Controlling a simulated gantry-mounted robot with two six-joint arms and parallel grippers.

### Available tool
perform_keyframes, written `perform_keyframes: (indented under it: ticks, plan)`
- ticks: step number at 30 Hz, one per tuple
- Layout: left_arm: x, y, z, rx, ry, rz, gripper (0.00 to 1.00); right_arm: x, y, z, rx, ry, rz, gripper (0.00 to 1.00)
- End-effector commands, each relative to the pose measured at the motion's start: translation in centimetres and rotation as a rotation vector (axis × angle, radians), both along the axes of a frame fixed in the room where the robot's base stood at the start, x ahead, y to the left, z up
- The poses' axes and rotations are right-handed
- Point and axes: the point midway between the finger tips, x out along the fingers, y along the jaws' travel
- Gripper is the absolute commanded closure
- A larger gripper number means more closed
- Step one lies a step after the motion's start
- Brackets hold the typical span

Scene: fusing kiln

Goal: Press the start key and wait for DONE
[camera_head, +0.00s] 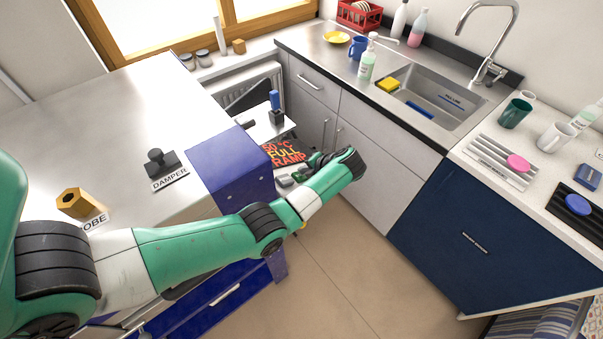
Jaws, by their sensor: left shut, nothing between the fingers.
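The kiln's control panel stands at the blue housing (235,165), facing away to the right. Its dark display (283,152) shows orange text of which I read "50 °C", "FULL" and "RAMP"; the left part is cut off by the housing. My left arm reaches across from the left and bends back at the wrist, so my left gripper (291,179) is just below the display, close to the panel. It is shut and empty. The start key cannot be made out, and I cannot tell whether the fingers touch it. My right gripper is not in view.
A damper knob (158,163) and a brass hex piece (77,203) are on the steel top (120,110). Behind the panel are a radiator (248,88) and a blue-handled item (275,103). The sink counter (325,55) runs along the back right. Floor (335,270) is clear.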

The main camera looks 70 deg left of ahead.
Motion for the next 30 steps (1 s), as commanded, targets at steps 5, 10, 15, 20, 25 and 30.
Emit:
perform_keyframes:
  ticks: [5,10,15,20,25,30]
  plan:
    - [-0.1,0.0,-0.2,-0.001,0.001,0.000,1.00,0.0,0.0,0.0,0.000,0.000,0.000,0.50]
    - [-0.1,0.0,-0.2,-0.001,0.002,0.001,1.00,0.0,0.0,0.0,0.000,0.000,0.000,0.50]
    - [0.0,0.0,0.1,-0.001,0.002,0.001,1.00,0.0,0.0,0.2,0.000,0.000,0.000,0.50]
    - [0.3,0.1,0.9,-0.001,0.002,0.001,1.00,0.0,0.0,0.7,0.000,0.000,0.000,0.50]
    - [0.6,0.2,1.6,0.000,0.001,0.001,1.00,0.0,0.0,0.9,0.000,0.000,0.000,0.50]
    - [0.6,0.2,1.5,0.000,0.001,0.001,1.00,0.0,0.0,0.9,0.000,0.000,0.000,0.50]
